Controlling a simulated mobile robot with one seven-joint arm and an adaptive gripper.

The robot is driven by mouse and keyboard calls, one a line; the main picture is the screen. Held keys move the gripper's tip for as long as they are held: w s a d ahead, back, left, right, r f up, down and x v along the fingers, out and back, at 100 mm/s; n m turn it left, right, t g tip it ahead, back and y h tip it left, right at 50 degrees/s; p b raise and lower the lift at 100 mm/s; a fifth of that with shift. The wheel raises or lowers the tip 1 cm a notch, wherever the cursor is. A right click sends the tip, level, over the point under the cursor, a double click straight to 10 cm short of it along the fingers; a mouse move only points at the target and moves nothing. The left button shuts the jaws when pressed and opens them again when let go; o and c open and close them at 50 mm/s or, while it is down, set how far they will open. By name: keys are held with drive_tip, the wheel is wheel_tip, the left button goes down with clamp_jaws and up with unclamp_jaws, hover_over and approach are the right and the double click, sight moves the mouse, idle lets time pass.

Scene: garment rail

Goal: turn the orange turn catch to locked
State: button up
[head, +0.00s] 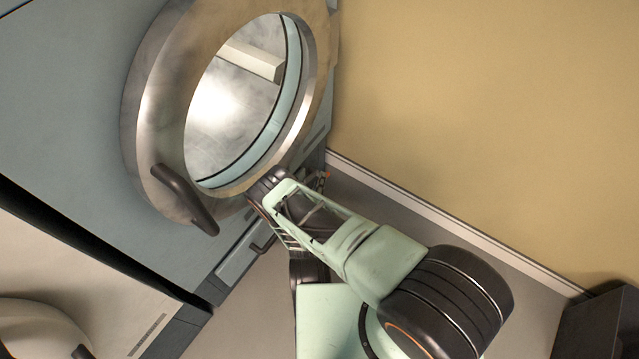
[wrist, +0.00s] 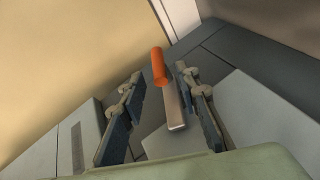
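The orange turn catch (wrist: 159,67) shows in the wrist view as an orange end on a grey metal bar, slightly tilted. In the head view only a small orange-red bit of the catch (head: 327,174) shows, beyond my arm at the machine's lower right side. My gripper (wrist: 161,78) is open, with one dark finger on each side of the catch. The right finger looks close to the bar; I cannot tell whether they touch. A wider gap lies on the left. In the head view my gripper (head: 318,183) is mostly hidden behind my arm.
A blue-grey machine with a round metal door ring (head: 150,110) and a dark handle (head: 185,200) stands left of my arm. A tan wall (head: 480,110) with a pale skirting board (head: 440,222) lies close on the right. A dark box (head: 600,325) stands at the lower right.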

wheel_tip(320, 180, up, 10)
idle(0.8)
